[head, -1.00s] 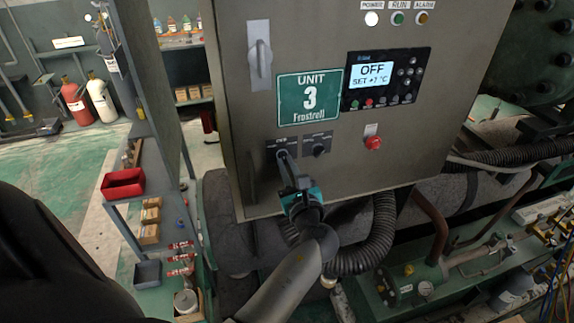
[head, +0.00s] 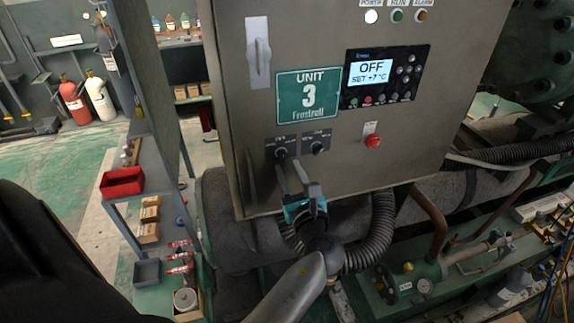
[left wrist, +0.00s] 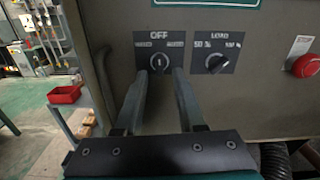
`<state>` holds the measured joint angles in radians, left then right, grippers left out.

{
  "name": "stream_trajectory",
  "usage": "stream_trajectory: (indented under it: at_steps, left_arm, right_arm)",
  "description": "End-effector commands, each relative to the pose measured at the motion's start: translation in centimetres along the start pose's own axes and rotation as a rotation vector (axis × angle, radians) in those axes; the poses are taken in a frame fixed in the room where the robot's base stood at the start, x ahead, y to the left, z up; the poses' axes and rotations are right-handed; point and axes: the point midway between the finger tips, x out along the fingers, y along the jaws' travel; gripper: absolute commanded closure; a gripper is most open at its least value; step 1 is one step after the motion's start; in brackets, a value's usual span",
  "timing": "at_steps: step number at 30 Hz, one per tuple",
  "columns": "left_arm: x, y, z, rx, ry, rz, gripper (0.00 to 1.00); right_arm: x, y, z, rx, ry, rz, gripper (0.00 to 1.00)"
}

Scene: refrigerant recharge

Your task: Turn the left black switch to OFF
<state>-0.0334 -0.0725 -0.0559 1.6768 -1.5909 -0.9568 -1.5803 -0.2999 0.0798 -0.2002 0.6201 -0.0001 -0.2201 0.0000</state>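The left black switch (head: 281,153) is on the front of the grey Unit 3 cabinet, below the green sign. In the left wrist view its knob (left wrist: 158,62) stands upright, its mark toward the OFF label above it. My left gripper (head: 288,168) is just in front of and below this switch. In the left wrist view its two fingers (left wrist: 160,82) are spread, with nothing between them, and the knob shows past their tips. A second black switch (head: 317,148), labelled LOAD, is to the right, its knob tilted. My right gripper is not in view.
A red button (head: 373,141) sits right of the switches. The display (head: 371,74) reads OFF and the cabinet has a door handle (head: 259,58). A black corrugated hose (head: 381,235) runs below the cabinet. A shelf with a red bin (head: 122,182) stands at left.

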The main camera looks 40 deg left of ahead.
Motion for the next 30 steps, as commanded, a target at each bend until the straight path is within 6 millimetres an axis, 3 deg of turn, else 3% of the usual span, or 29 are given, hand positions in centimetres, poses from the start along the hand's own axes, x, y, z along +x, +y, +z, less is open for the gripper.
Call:
stream_trajectory:
  at_steps: [16, 30]
  left_arm:
    - [-5.5, 0.0, -0.1, -0.001, 0.002, 0.0, 0.61]
    - [-6.2, 0.0, 0.0, -0.001, 0.0, 0.001, 0.61]
  right_arm:
    - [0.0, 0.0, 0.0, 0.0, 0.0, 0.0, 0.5]
    - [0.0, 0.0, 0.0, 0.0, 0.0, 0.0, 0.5]
